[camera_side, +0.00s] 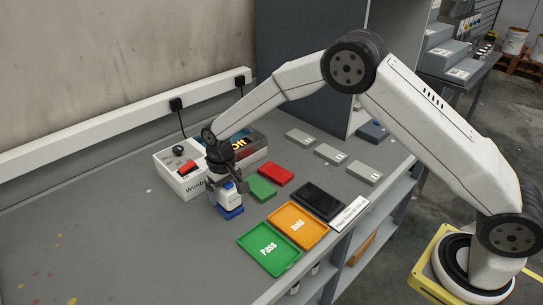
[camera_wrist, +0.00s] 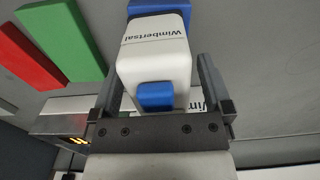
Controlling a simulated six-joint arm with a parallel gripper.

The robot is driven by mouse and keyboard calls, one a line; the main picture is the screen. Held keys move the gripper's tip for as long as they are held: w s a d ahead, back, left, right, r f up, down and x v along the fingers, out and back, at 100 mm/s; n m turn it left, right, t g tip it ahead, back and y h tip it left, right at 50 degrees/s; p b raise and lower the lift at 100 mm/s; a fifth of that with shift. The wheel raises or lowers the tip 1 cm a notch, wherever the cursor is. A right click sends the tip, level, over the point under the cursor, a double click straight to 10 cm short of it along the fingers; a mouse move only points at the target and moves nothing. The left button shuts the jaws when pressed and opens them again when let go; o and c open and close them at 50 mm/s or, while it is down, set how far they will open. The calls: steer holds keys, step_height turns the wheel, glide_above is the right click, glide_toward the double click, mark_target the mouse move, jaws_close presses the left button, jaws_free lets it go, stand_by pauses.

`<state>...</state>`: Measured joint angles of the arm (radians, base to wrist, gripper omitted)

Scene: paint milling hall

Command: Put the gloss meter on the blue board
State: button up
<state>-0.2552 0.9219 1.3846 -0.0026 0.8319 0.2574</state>
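A red board (camera_side: 276,174) and a green board (camera_side: 261,188) lie close to the right. A green Pass tray (camera_side: 250,264), an orange Hold tray (camera_side: 280,237) and a black tray (camera_side: 319,200) line the front edge. The control box (camera_side: 182,172) stands behind. The bench's left is mostly clear.

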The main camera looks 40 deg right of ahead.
step_height(320, 180, up, 12)
steer(key=shift+r, duration=0.15)
stand_by(0.8)
stand_by(0.5)
steer(key=shift+s+d, duration=0.35)
steer(key=shift+d, duration=0.05)
steer(key=s+d+f+t, duration=0.1)
steer(key=s+d, duration=0.5)
steer(key=s, duration=0.6)
steer(key=s+d+f+t, duration=0.1)
steer(key=s+d+f, duration=0.1)
steer(key=s+d, duration=0.5)
steer(key=s, duration=0.4)
steer(key=shift+s+f+t, duration=0.15)
steer(key=shift+s+t, duration=0.15)
steer(key=shift+s, duration=0.1)
